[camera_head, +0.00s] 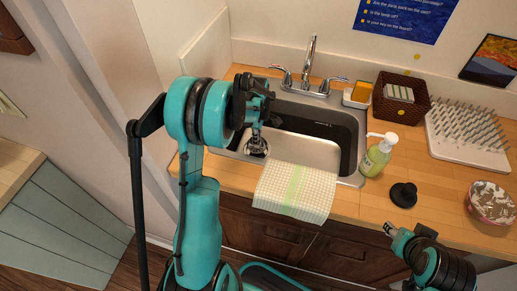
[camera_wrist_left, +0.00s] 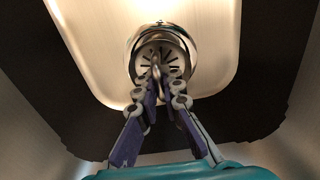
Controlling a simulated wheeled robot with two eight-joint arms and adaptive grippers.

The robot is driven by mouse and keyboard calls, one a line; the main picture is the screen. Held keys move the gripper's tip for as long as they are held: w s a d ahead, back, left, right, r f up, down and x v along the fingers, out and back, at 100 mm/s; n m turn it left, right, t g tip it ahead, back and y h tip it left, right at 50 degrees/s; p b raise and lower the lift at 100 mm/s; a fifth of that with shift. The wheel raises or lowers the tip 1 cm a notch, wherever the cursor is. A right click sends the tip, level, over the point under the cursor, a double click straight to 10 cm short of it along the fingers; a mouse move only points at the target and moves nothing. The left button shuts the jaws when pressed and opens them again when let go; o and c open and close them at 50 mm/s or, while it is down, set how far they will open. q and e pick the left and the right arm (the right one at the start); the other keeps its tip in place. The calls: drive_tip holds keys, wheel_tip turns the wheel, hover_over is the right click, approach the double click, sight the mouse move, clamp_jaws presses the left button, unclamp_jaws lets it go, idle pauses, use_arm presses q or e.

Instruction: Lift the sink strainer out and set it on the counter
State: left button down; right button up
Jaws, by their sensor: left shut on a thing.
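The sink strainer (camera_head: 256,147) is a round shiny metal piece at the left part of the sink (camera_head: 345,150). My left gripper (camera_head: 258,122) is above it, and its fingers are shut on the strainer's upright knob. In the left wrist view the slotted strainer (camera_wrist_left: 165,48) shows just beyond the closed fingertips (camera_wrist_left: 164,88), with the bright basin floor behind it. I cannot tell exactly how high it is above the floor. The wooden counter (camera_head: 355,205) surrounds the sink. My right gripper (camera_head: 391,229) is at the lower right, apart from everything; its opening is unclear.
A checked cloth (camera_head: 295,191) hangs over the front edge. The faucet (camera_head: 309,65), basket (camera_head: 400,97) and drying rack (camera_head: 465,135) are farther back. Counter around the stopper is clear.

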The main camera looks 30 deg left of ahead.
use_arm(q)
wheel_tip(320, 180, up, 15)
drive_tip(key=p, duration=0.9)
drive_tip(key=shift+f+p, duration=0.15)
drive_tip(key=shift+p, duration=0.15)
